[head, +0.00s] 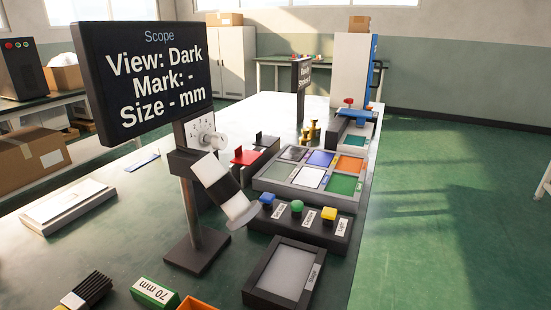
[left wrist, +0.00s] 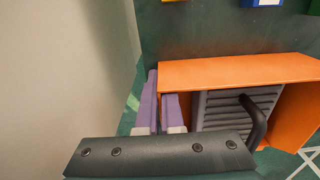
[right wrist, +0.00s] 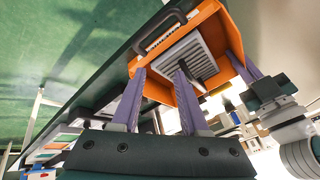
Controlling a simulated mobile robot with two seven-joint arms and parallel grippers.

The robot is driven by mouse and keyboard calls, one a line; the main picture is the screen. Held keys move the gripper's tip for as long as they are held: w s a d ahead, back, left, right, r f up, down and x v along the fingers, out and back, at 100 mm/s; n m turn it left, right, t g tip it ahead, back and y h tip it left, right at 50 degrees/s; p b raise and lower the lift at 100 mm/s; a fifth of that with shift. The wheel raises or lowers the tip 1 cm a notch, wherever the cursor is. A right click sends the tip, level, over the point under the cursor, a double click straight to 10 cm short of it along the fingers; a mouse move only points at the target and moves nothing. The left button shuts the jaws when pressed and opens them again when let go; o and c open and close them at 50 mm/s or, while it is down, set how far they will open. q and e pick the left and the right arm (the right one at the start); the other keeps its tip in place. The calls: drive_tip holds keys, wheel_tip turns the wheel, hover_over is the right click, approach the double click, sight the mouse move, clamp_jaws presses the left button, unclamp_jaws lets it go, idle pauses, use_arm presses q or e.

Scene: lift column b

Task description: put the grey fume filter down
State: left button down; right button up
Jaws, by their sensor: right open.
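The grey fume filter (left wrist: 220,110) is a slatted panel with a dark handle (left wrist: 257,122). It sits within an orange box-shaped housing (left wrist: 230,70), and both also show in the right wrist view, where the filter (right wrist: 185,60) faces my right gripper. My left gripper (left wrist: 160,105) has its two purple fingers close together, one on each side of the housing's left wall. In the right wrist view these fingers show at the housing's right edge. My right gripper (right wrist: 158,102) is open and empty, its fingertips close to the housing's near edge; contact is unclear. The head view shows neither gripper.
In the head view, an orange edge (head: 196,304), a green 70 mm box (head: 154,292) and a black finned block (head: 86,290) lie at the near table edge. The scope stand (head: 195,235), a grey framed pad (head: 285,270) and a button box (head: 300,228) stand beyond.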

use_arm(q)
drive_tip(key=c, duration=1)
unclamp_jaws()
use_arm(e)
drive_tip(key=s+d+f+m+h, duration=0.1)
drive_tip(key=s+d+h, duration=0.1)
drive_tip(key=d, duration=0.5)
drive_tip(key=s+d+f+m+h, duration=0.1)
drive_tip(key=s+d+h, duration=0.1)
drive_tip(key=d, duration=0.6)
drive_tip(key=shift+s+f+m+t+h, duration=0.3)
drive_tip(key=shift+s+m+t, duration=0.1)
drive_tip(key=shift+s, duration=0.5)
